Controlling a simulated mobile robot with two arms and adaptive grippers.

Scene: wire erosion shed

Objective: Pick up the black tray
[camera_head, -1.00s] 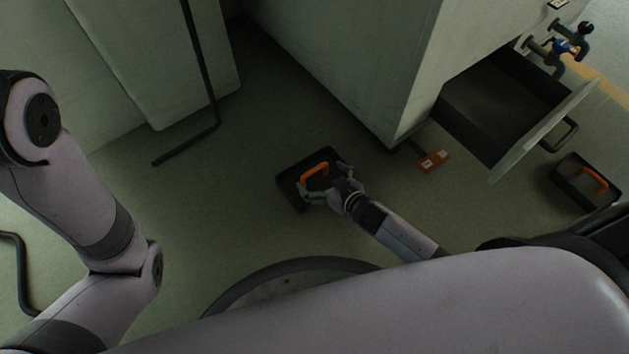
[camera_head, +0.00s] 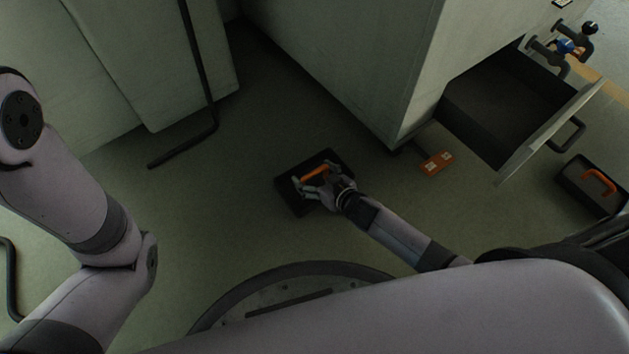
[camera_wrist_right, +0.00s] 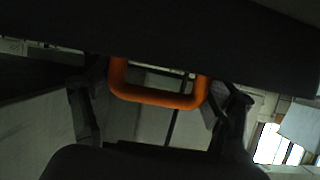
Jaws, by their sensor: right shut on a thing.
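A black tray (camera_head: 290,189) with an orange handle (camera_head: 315,172) is on or close above the floor in the middle of the head view; I cannot tell whether it touches the floor. My right gripper (camera_head: 318,181) is at the tray and shut on its orange handle. In the right wrist view the orange handle (camera_wrist_right: 158,97) lies between the two dark fingers. A second black tray (camera_head: 590,187) with an orange handle stands on the floor at the far right. My left arm shows at the left, but its gripper is out of view.
An open drawer (camera_head: 508,158) juts from the pale cabinet (camera_head: 345,70) at the right. An orange piece (camera_head: 436,163) lies on the floor near the cabinet corner. A dark bent bar (camera_head: 186,152) stands at the left.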

